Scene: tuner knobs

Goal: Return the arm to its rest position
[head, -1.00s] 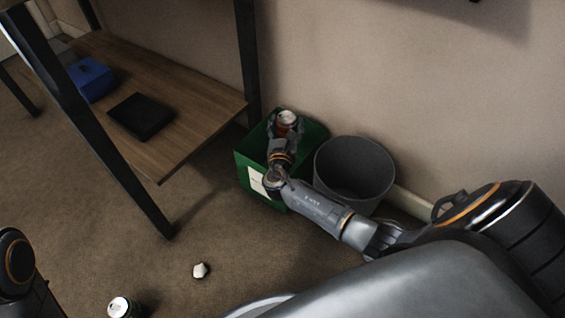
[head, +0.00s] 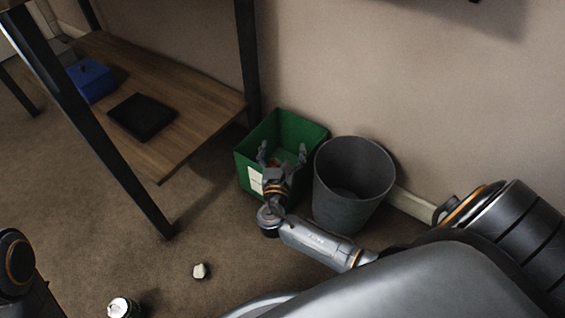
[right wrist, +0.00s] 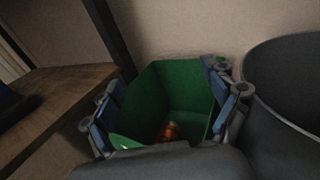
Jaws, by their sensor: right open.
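My right gripper (head: 282,152) is open and empty over the near side of the green bin (head: 306,125). Its two fingers stand apart in the right wrist view (right wrist: 172,108), with the bin (right wrist: 180,82) between and beyond them. A reddish can (right wrist: 170,131) lies low inside the green bin, blurred in the right wrist view and partly hidden by my gripper in the head view. My right arm reaches in from the lower right. My left gripper is not in view; only a part of my left arm shows at the lower left edge.
A grey round bin (head: 352,180) stands just right of the green bin. A crumpled white piece (head: 200,271) and a can (head: 122,307) lie on the carpet. A wooden shelf (head: 190,125) with a blue box (head: 91,80) and a black flat item (head: 142,116) is at left.

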